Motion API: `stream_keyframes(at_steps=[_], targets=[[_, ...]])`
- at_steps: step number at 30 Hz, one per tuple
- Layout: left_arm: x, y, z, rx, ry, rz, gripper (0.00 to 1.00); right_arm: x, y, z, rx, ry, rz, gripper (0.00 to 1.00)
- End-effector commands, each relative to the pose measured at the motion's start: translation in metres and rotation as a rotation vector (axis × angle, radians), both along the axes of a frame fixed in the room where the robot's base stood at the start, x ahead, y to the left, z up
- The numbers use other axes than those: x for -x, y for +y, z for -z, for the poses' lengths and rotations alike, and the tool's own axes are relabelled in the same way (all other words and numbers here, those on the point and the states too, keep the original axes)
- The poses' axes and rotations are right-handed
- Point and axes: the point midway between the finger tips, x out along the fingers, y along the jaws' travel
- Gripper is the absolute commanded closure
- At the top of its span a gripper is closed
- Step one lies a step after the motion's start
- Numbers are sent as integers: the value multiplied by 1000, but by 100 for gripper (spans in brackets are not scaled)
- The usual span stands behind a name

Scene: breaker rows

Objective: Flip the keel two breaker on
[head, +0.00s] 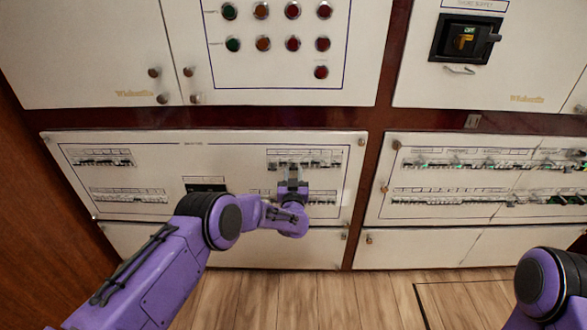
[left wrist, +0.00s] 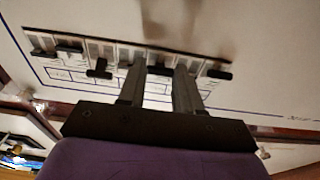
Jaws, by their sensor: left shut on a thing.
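My left gripper (head: 293,172) is at the upper-right breaker row (head: 325,160) of the white panel in the head view. In the left wrist view its two fingers (left wrist: 159,72) reach to the breaker row (left wrist: 218,68) and are shut on a small black breaker toggle (left wrist: 158,71). Other black toggles, such as one on the left (left wrist: 100,69) and one at the right end (left wrist: 220,74), stand apart from the fingers. The labels are too small and blurred to read, so I cannot tell which toggle is keel two. My right gripper is out of view.
More breaker rows sit at the upper left (head: 100,158) and lower left (head: 128,195) of this panel. Another breaker panel (head: 460,212) is to the right. Above are indicator lights (head: 293,43) and a black rotary switch (head: 464,39). The wooden floor (head: 330,295) below is clear.

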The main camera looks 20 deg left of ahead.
Motion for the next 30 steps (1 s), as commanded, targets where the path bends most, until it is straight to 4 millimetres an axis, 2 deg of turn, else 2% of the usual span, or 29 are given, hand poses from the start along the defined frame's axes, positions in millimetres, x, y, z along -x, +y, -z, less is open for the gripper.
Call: stream_keyframes(at_steps=[1,18,30], targets=[[1,0,-12,13,41,0,96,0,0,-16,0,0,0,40],[-2,0,-37,162,549,2,96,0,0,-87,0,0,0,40],[-7,1,-42,223,762,4,96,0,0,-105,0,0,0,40]])
